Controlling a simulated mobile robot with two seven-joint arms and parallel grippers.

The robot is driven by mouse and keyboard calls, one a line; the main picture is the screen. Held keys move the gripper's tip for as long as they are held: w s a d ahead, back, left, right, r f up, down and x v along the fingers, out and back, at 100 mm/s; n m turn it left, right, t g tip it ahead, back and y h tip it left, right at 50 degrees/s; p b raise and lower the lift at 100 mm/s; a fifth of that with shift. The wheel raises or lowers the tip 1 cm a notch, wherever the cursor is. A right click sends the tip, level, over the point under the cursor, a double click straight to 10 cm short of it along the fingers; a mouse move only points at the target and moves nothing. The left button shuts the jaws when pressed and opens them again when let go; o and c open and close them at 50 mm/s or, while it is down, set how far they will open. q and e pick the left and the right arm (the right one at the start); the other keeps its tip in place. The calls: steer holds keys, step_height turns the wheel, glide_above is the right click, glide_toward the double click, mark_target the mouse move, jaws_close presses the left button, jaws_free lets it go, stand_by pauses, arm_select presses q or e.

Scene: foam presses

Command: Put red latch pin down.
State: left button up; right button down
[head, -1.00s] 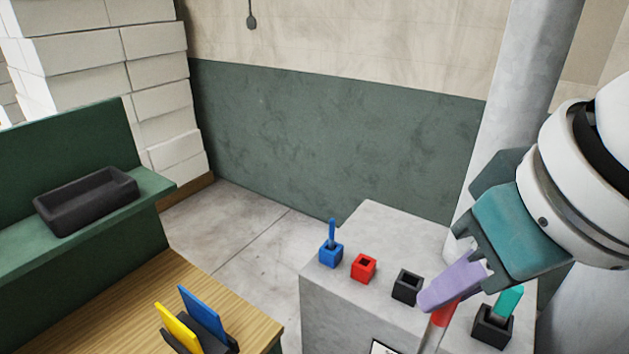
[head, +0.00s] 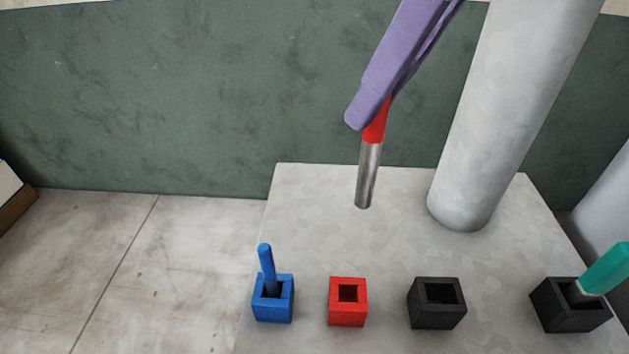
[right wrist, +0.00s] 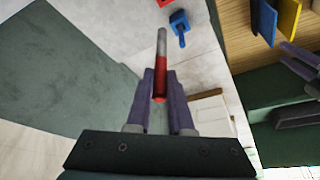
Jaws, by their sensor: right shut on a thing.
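The red latch pin (head: 368,168) has a red grip and a bare metal shaft. My right gripper (head: 368,112), with purple fingers, is shut on its red end. The pin hangs nearly upright, tip down, above the back part of the grey block, behind the sockets. In the right wrist view the pin (right wrist: 161,66) sticks out from between the fingers (right wrist: 160,90). The red socket (head: 348,303) on the block is empty, in front of the pin and slightly left of it. My left gripper is not in the head view; purple fingers show at the right edge of the wrist view (right wrist: 300,62).
The grey block top (head: 310,220) also bears a blue socket (head: 273,305) with a blue pin, an empty black socket (head: 437,304), and a black socket (head: 570,308) holding a teal-handled thing. A thick grey column (head: 490,130) rises at the back right.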

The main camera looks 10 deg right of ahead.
arm_select(q)
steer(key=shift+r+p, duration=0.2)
steer(key=shift+p, duration=0.45)
arm_select(e)
step_height(320, 180, down, 20)
steer(key=shift+f, duration=0.25)
steer(key=shift+a, duration=0.1)
steer(key=shift+f, duration=0.1)
steer(key=c, duration=0.8)
jaws_free()
